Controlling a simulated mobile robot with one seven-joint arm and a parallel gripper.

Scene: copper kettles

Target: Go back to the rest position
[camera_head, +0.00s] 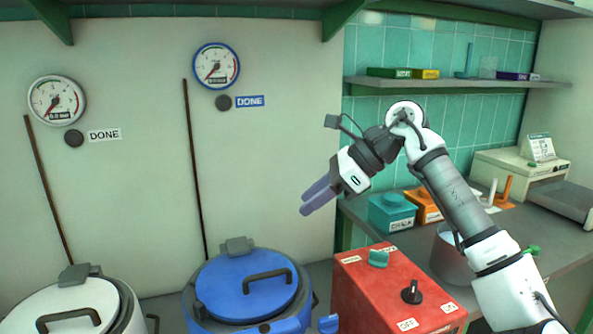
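My gripper (317,196) is in the air at the picture's centre right, pointing down and left. It is left of the counter, above the gap between the blue kettle and the red control box. The two fingers appear close together, but I cannot tell from this angle whether they are open or shut. I see no object in them. My arm reaches up from the lower right corner and bends near the shelf.
A blue lidded kettle (222,286) and a white lidded kettle (75,307) stand at lower left. A red control box (375,300) with knobs stands beneath my arm. Teal (390,213) and orange (421,204) boxes sit on the counter. A shelf (450,84) runs behind.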

